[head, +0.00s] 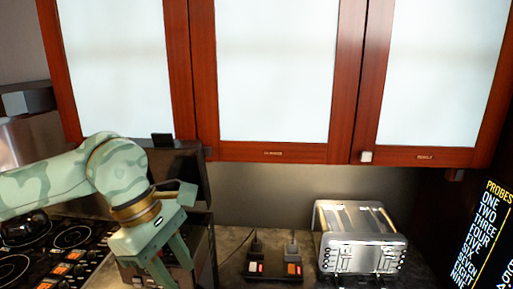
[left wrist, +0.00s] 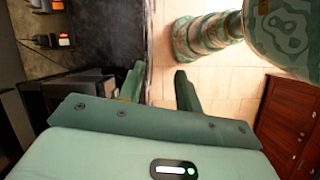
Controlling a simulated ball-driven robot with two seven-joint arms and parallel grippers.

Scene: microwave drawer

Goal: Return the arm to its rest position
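My left arm comes in from the left in the head view, in pale green camouflage with a brass-coloured ring at the wrist. Its gripper (head: 176,274) points down in front of a dark box-like appliance (head: 182,165), which the arm partly hides. In the left wrist view the two green fingers of this gripper (left wrist: 159,75) stand apart with nothing between them, above the counter's front edge and tiled floor. My right gripper is in neither view.
A silver toaster (head: 360,240) and a dark block with lit switches (head: 274,265) stand on the counter. A black stove (head: 60,240) is at left. Wooden cabinets with frosted panes (head: 275,152) hang above. Tiled floor (left wrist: 215,82) shows below the gripper.

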